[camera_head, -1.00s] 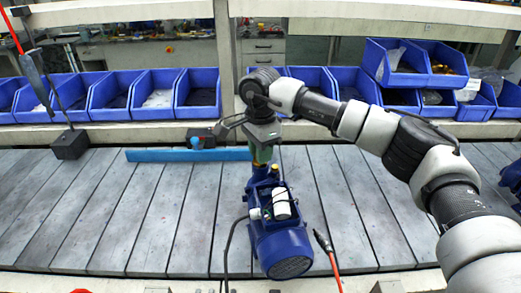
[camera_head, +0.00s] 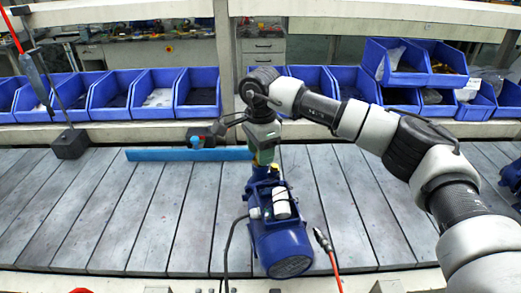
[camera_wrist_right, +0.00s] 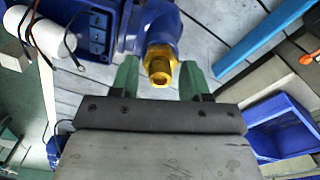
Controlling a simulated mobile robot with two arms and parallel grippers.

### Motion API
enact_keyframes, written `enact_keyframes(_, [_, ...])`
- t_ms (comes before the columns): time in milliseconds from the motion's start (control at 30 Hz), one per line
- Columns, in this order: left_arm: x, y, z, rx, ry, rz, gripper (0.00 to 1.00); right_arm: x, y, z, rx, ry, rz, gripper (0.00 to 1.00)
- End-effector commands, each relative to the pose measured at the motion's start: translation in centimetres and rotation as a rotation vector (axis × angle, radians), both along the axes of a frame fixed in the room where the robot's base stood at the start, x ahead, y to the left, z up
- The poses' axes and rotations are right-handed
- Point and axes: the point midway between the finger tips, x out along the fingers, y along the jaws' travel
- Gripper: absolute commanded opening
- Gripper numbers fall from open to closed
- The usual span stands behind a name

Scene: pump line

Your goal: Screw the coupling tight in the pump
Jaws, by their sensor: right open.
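The blue pump (camera_head: 280,240) lies on the grey slatted conveyor in front of me. In the right wrist view its blue body (camera_wrist_right: 150,25) carries a brass coupling (camera_wrist_right: 160,66), seated in the outlet at the upper middle. My right gripper (camera_head: 263,157) points down at the far end of the pump. Its green fingers are open in the right wrist view (camera_wrist_right: 160,80), one on each side of the coupling, with gaps visible. In the head view the gripper mostly hides the coupling. My left gripper is not in view.
A flat blue bar (camera_head: 185,155) lies left of the gripper. A dark block (camera_head: 70,144) with a rod stands far left. Blue bins (camera_head: 200,95) line the back shelf. A red-cabled connector (camera_head: 322,240) lies right of the pump.

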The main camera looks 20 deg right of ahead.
Motion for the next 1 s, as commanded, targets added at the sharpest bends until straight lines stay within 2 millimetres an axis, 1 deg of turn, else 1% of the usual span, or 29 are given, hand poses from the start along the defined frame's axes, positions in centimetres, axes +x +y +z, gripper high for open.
enact_keyframes(100, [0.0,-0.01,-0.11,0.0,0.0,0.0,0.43,0.01,-0.03,-0.01,0.0,0.0,0.133,0.46])
enact_keyframes(200, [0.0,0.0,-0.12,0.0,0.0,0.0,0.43,0.01,-0.03,0.0,0.0,0.0,0.194,0.46])
enact_keyframes(467, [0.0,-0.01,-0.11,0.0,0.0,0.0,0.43,0.01,-0.04,0.0,0.0,0.0,0.203,0.46])
enact_keyframes(633, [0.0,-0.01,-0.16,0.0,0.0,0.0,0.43,0.02,-0.04,-0.01,0.0,0.0,0.293,0.46])
enact_keyframes(800, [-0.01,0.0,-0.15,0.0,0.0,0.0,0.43,0.01,-0.04,0.0,0.0,0.0,0.301,0.46])
enact_keyframes(833, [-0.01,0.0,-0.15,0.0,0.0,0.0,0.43,0.01,-0.04,0.0,0.0,0.0,0.301,0.44])
enact_keyframes(1000, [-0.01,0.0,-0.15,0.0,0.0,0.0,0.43,0.01,-0.04,0.0,0.0,0.0,0.3,0.18])
